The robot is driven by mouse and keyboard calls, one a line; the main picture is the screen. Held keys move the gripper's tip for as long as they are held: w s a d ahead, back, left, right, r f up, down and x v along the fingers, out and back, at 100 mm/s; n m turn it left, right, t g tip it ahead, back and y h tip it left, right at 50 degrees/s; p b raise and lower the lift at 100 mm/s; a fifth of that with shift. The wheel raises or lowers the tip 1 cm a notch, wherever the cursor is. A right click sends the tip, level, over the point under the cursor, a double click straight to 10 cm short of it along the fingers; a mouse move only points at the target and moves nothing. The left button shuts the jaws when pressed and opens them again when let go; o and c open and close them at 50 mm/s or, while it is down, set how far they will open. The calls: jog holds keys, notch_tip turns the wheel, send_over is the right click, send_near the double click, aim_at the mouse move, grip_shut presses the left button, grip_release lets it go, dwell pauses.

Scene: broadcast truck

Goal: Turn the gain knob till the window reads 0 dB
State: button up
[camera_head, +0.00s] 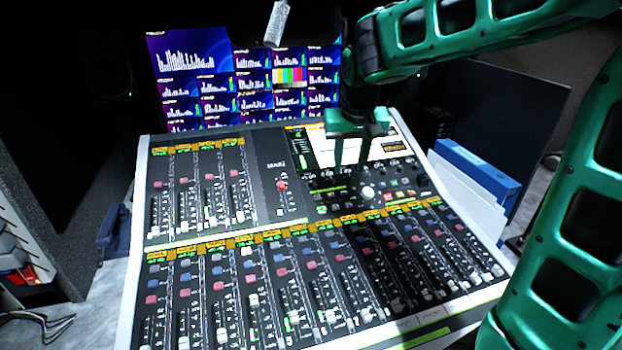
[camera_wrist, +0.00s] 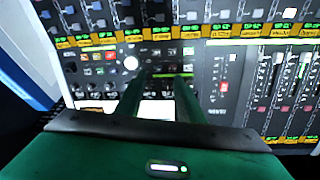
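My gripper (camera_head: 352,168) points down over the upper right section of the mixing console. Its two green fingers are apart, with panel showing between them in the wrist view (camera_wrist: 164,78). A row of small dark knobs (camera_head: 381,164) runs below the console's screen (camera_head: 320,150), and the fingers hide part of it. I cannot tell which knob is the gain knob, or whether a fingertip touches one. A larger white round knob (camera_head: 367,192) sits just below the fingertips; it also shows in the wrist view (camera_wrist: 130,63). I cannot make out the dB window or its reading.
Faders and coloured buttons fill the console (camera_head: 140,230). A red-capped control (camera_head: 282,186) is left of the gripper. Monitors (camera_head: 190,60) stand behind. A blue binder (camera_head: 480,170) and white sheets (camera_head: 465,195) stand at the console's right edge. Space above the faders is clear.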

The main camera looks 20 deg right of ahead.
send_near(313, 181)
jog(key=shift+n+t+y, duration=0.3)
jog(key=shift+n+t, duration=0.1)
jog(key=x, duration=0.8)
jog(key=shift+s+f, duration=0.15)
jog(key=shift+s, duration=0.2)
grip_shut()
jog(key=shift+d, duration=0.45)
jog(key=shift+a+n, duration=0.25)
jog(key=shift+n, duration=0.05)
